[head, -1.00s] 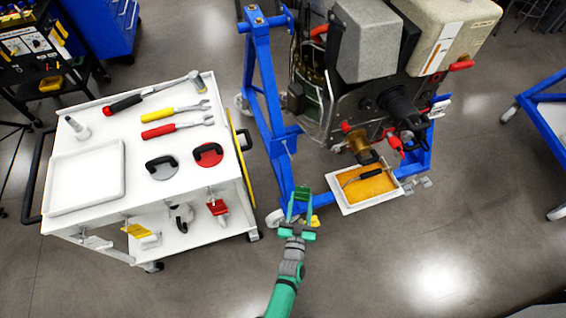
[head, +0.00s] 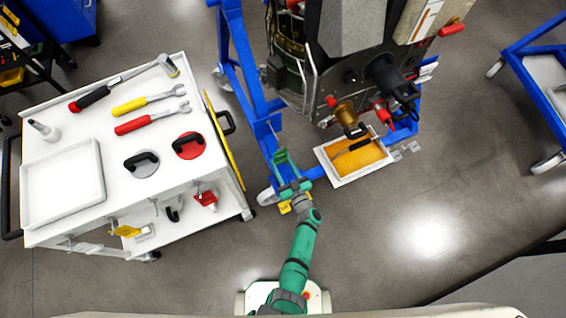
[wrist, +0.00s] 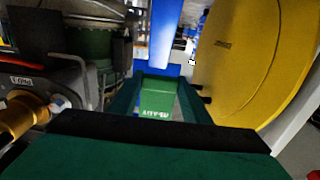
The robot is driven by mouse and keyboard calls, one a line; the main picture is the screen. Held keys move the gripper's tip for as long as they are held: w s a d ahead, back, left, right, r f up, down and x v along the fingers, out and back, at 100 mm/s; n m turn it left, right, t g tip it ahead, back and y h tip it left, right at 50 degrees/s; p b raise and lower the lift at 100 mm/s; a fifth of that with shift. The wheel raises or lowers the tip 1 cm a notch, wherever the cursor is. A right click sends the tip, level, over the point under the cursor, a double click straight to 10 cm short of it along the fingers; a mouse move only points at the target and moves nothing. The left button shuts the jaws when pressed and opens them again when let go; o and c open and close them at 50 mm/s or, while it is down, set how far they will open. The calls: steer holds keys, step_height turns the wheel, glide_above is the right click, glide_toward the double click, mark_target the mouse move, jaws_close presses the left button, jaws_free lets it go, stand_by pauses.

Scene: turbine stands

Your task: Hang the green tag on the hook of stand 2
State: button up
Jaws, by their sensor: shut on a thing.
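My gripper (head: 283,163) is in front of the blue stand (head: 238,60) that carries a large engine, near its lower left leg. In the wrist view the green tag (wrist: 158,97) sits between the fingers, with white lettering that I cannot read surely. The gripper is shut on it. In the head view the tag is hard to tell from the green fingers. A blue upright of the stand (wrist: 155,40) shows just beyond the tag in the wrist view. I cannot make out a hook or a stand number.
A tray with an orange pad (head: 358,158) lies under the engine. Another blue frame (head: 535,45) is at right.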

steer(key=shift+d+x, duration=0.25)
steer(key=shift+x, duration=2.2)
steer(key=shift+w+a, duration=0.25)
steer(key=shift+w, duration=0.3)
steer(key=o, duration=1.7)
steer(key=shift+o, duration=0.2)
steer(key=shift+v, duration=3.5)
